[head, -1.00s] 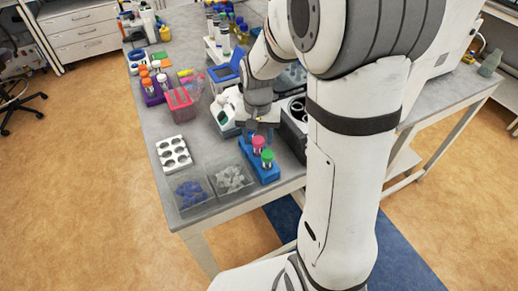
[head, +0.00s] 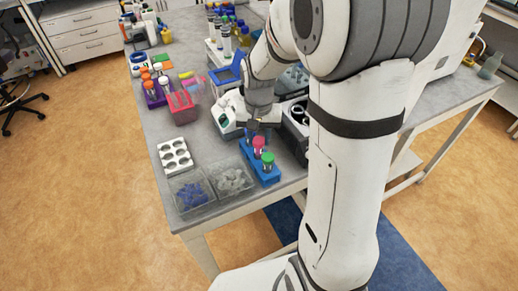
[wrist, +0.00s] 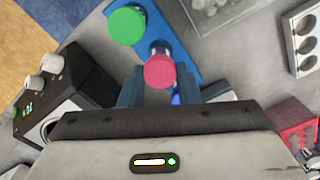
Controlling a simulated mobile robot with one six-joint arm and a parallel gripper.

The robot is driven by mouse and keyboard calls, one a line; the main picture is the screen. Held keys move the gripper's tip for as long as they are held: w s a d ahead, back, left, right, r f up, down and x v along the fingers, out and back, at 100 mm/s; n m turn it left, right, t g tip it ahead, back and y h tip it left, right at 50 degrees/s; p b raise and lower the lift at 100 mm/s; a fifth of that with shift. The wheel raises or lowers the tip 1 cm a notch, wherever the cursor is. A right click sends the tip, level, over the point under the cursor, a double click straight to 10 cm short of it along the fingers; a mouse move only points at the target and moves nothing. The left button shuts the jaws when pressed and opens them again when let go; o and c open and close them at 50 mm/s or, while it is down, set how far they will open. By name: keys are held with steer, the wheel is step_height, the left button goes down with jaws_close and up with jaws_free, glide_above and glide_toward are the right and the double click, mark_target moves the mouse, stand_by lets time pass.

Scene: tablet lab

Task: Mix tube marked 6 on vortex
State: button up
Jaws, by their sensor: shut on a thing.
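A tube with a pink cap (head: 258,142) stands at the back of a blue rack (head: 271,180). A tube with a green cap (head: 268,157) stands in front of it. My gripper (head: 257,126) is at the pink-capped tube and shut on it. The wrist view shows the pink cap (wrist: 160,71) between the fingers and the green cap (wrist: 126,25) beyond. No number is readable on either tube. A dark device with two pale knobs (wrist: 50,70) and a lit display, seemingly the vortex mixer, is left in the wrist view. My arm hides part of it in the head view.
Clear bins of blue pieces (head: 192,194) and pale pieces (head: 230,181) stand left of the rack. A white holder with round holes (head: 175,157) is behind them. A purple rack of orange- and white-capped tubes (head: 155,95) and a pink bin (head: 183,105) stand farther back.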

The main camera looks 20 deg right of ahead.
steer(key=shift+r+p, duration=2.1)
steer(key=shift+r, duration=1.15)
step_height(320, 180, up, 9)
steer(key=p, duration=0.6)
steer(key=shift+f, duration=0.2)
steer(key=w+d, duration=0.1)
steer(key=w, duration=1.8)
steer(key=shift+f, duration=0.1)
steer(key=shift+f, duration=0.35)
